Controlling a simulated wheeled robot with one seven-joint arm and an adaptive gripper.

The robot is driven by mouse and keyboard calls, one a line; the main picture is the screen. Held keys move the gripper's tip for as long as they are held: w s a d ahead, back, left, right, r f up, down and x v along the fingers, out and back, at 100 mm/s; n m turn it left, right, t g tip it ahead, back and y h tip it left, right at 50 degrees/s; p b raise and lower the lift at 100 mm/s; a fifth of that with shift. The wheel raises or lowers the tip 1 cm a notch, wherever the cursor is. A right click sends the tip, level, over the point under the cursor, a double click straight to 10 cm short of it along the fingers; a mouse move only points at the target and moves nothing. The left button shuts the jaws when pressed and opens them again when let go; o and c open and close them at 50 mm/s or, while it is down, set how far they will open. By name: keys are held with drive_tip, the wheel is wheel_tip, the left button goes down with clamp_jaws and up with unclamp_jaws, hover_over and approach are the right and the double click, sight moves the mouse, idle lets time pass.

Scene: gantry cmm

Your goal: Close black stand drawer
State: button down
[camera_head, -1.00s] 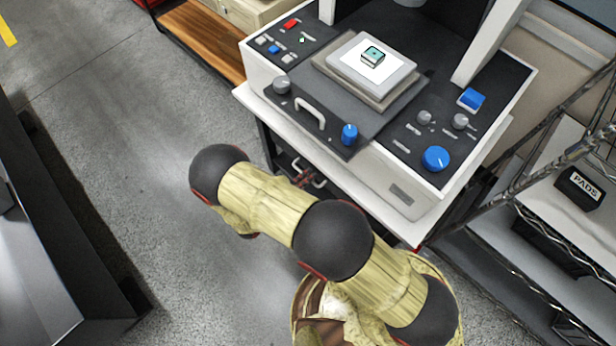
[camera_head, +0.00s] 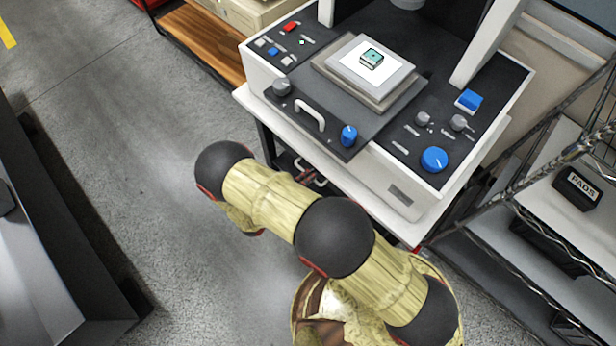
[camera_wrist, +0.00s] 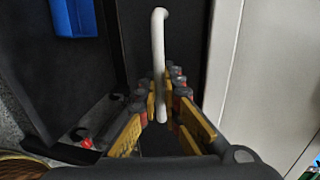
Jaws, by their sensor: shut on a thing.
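The black stand (camera_head: 268,150) is under the white machine, and its drawer area is mostly hidden by the tabletop and my arm. A pale bar handle (camera_wrist: 158,40) runs upright in the wrist view in front of a dark panel (camera_wrist: 188,35), which looks like the drawer front. My gripper (camera_wrist: 161,98) has its yellow and grey fingers on both sides of the handle's lower part and is shut on it. In the head view, only a small part of a pale handle shows below the table edge, and my fingers are mostly hidden. How far the drawer is out cannot be told.
The measuring machine (camera_head: 395,165) with knobs and a front handle stands on the white tabletop above. A wire shelf (camera_head: 545,210) is close on the right. Grey floor (camera_head: 120,150) is clear on the left. A blue object (camera_wrist: 74,17) shows in the wrist view.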

drive_tip(key=c, duration=2.3)
unclamp_jaws()
drive_tip(key=shift+w+d, duration=0.1)
drive_tip(key=v, duration=1.2)
